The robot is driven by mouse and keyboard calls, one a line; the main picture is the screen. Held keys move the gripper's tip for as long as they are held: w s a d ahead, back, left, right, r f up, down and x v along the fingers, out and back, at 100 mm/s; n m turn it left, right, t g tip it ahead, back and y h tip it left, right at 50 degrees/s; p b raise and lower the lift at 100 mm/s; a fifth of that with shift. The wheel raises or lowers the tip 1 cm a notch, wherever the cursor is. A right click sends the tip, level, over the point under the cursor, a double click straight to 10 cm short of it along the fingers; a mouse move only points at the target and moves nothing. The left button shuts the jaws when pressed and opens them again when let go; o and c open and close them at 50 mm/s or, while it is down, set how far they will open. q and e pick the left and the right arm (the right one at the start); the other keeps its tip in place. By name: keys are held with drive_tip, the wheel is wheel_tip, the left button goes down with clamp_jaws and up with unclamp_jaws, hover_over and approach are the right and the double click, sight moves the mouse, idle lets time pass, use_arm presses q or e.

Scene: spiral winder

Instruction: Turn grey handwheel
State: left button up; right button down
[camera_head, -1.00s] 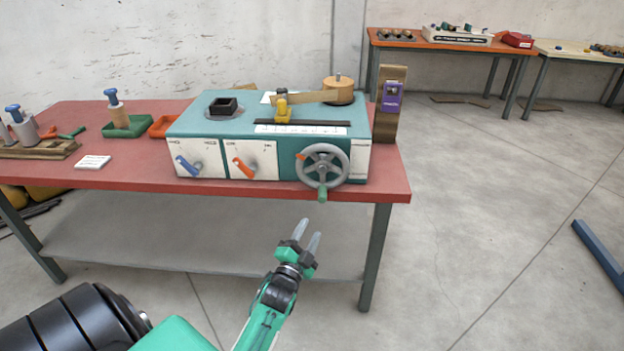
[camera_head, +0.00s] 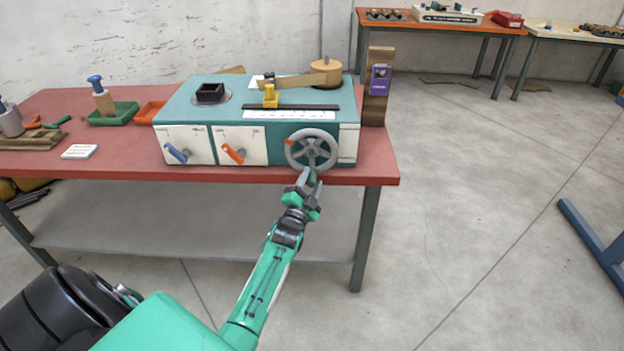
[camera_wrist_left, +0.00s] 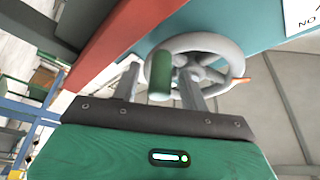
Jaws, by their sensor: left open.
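The grey handwheel (camera_head: 312,150) is on the front of the teal winder box (camera_head: 185,111), at its right end. A green handle sticks out at the wheel's lower rim. My left gripper (camera_head: 308,178) is at the wheel's bottom, with its fingertips by the handle. In the left wrist view the open fingers (camera_wrist_left: 160,88) stand on either side of the green handle (camera_wrist_left: 160,75), with gaps showing, and the grey handwheel (camera_wrist_left: 222,51) lies beyond. I cannot tell whether a finger touches the handle. My right gripper is not in view.
The box stands on a red table (camera_head: 100,178). Its front has a blue lever (camera_head: 176,153) and an orange lever (camera_head: 233,154). A green tray (camera_head: 114,117) and an orange tray (camera_head: 149,112) are left of it. A wooden post with a purple device (camera_head: 380,80) stands at right.

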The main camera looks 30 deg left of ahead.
use_arm(q)
drive_tip(key=shift+w+a+r, duration=0.15)
drive_tip(key=shift+w, duration=0.35)
clamp_jaws()
